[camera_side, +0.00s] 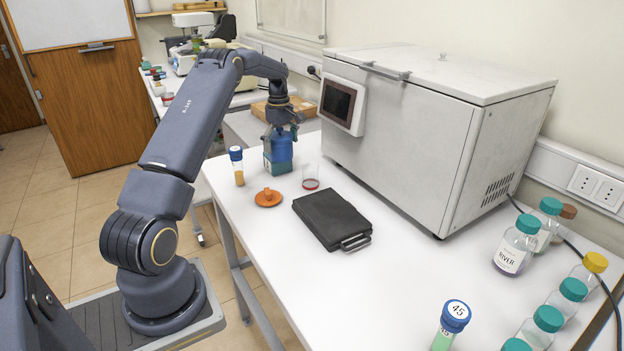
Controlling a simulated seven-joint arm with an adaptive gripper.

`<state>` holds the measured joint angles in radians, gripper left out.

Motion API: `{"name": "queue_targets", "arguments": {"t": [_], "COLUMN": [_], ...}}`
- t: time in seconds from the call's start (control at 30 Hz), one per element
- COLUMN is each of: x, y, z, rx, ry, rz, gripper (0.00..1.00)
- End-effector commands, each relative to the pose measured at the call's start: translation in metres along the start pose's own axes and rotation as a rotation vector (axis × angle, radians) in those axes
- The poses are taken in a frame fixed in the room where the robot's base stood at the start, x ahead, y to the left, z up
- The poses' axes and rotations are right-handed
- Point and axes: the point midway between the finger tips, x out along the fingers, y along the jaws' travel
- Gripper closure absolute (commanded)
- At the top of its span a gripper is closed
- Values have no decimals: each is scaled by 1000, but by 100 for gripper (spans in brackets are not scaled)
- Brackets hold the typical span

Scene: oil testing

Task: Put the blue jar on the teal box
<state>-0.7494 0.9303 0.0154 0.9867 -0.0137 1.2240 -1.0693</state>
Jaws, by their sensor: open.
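The blue jar (281,147) stands upright on top of the teal box (277,165) near the far left edge of the white table. My gripper (283,131) is open, with its fingers just above and around the top of the jar. Whether a finger touches the jar is too small to tell. The top of the jar is partly hidden by the fingers.
Nearby are a blue-capped vial (238,168), an orange lid (268,198) and a clear beaker (311,178). A black case (331,218) lies in front. A large white machine (420,130) stands behind. Several bottles (517,246) are at the right.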

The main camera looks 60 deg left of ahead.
Motion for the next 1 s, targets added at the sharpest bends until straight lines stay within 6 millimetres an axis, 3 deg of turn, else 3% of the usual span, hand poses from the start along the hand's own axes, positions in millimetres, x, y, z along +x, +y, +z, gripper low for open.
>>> {"name": "queue_targets", "arguments": {"t": [0.4,0.7,0.77,0.87,1.0], "x": [-84,-123,-135,-166,-213], "y": [1,1,1,-4,-36], "z": [-1,5,17,56,139], "rx": [-1,18,61,202,520], "ry": [4,2,6,21,61], "rz": [5,7,19,58,140], "gripper": [0,0,0,0,0]}}
